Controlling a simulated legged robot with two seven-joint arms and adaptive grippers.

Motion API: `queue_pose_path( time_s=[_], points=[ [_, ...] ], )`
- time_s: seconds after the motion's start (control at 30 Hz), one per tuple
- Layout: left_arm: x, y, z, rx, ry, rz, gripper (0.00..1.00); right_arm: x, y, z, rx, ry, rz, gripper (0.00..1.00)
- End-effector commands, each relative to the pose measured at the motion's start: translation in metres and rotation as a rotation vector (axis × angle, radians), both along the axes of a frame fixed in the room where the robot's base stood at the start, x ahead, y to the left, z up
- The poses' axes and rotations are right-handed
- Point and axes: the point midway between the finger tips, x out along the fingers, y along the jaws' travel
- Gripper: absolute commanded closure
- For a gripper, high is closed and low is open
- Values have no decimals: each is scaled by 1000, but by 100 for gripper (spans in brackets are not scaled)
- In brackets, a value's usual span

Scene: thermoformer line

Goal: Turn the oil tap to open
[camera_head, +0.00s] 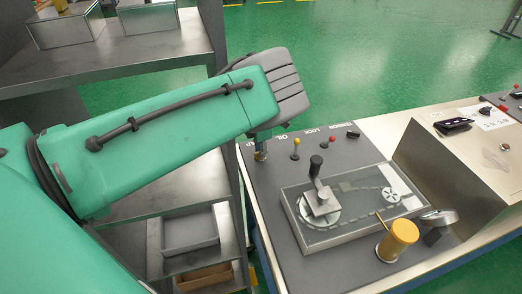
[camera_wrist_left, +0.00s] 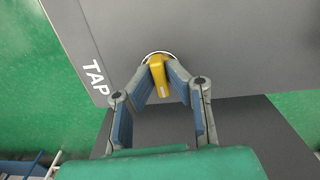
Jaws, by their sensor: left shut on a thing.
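The oil tap shows in the left wrist view as a yellow handle (camera_wrist_left: 160,82) on a round pale base, beside the white letters TAP on the grey panel (camera_wrist_left: 190,30). My left gripper (camera_wrist_left: 154,78) has its two blue-padded fingers closed on the handle, one on each side. In the head view my left gripper (camera_head: 261,153) reaches down at the panel's far left corner, and the tap there is mostly hidden behind it. My right gripper is in neither view.
On the panel stand a yellow-knobbed lever (camera_head: 296,145), a red-knobbed lever (camera_head: 332,141), a glass-covered box (camera_head: 345,234) with a black-handled crank (camera_head: 316,170), and a yellow cylinder (camera_head: 399,235). A metal shelf (camera_head: 150,50) with bins stands left.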

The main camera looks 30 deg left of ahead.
Motion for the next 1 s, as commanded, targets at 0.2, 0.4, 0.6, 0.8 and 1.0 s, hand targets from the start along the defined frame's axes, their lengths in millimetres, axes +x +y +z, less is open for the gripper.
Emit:
queue_pose_path(
  time_s=[0.2,0.4,0.6,0.8,1.0],
  points=[
    [-1,1,-1,1,3,-80,100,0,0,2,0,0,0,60],
    [-1,2,-1,2,2,-112,100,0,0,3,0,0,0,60],
    [-1,2,-1,3,3,-119,100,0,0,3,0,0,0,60],
    [-1,2,0,3,3,-118,100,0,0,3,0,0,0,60],
    [-1,2,0,2,2,-118,69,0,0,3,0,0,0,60]
  ],
)
